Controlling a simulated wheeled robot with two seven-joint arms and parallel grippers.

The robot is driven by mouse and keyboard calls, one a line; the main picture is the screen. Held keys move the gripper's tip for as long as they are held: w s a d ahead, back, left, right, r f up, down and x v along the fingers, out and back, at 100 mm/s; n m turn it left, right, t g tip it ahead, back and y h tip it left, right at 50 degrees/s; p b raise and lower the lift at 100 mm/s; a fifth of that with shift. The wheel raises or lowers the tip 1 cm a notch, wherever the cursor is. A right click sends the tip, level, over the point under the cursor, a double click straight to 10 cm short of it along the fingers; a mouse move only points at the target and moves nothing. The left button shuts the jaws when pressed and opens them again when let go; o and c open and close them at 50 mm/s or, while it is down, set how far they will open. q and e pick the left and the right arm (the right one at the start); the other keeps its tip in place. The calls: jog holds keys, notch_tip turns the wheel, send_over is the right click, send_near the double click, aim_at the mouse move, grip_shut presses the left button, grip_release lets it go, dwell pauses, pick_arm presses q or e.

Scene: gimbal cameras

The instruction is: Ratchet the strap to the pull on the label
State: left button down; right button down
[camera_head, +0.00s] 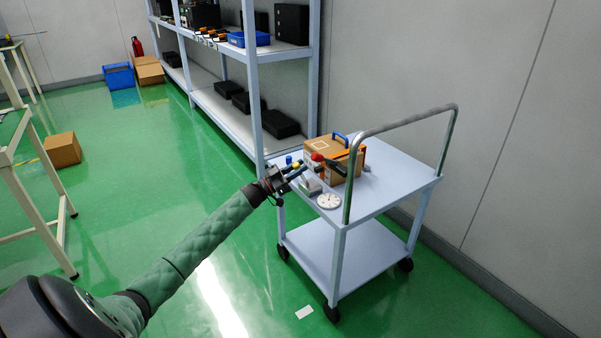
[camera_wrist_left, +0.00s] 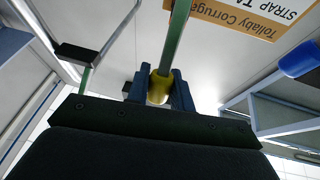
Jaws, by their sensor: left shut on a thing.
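My left gripper (camera_head: 297,168) is at the near left edge of the cart top, beside the cardboard box (camera_head: 346,163). In the left wrist view its two dark fingers (camera_wrist_left: 158,92) are shut on a yellow grip (camera_wrist_left: 158,86), and a grey-green bar runs up from it. The yellow grip also shows small in the head view (camera_head: 296,165). An orange and white label (camera_wrist_left: 240,14) reads partly "Tollaby Corruga" and "STRAP", upside down; its pull figure is out of view. An orange strap (camera_head: 345,153) seems to cross the box. My right gripper is not in view.
A white round dial (camera_head: 329,201) lies on the cart top (camera_head: 385,180). A red knob (camera_head: 317,157) and a blue cylinder (camera_head: 289,160) are near the box. The cart's tall metal handle (camera_head: 348,190) rises close by.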

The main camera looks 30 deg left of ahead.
pick_arm(q)
jog(key=shift+f, duration=0.1)
jog(key=c, duration=1.3)
grip_release()
jog(key=shift+o, duration=0.2)
jog(key=shift+s, duration=0.1)
jog(key=v, duration=0.7)
jog(key=shift+s+a+f, duration=0.2)
jog(key=shift+s+a, duration=0.05)
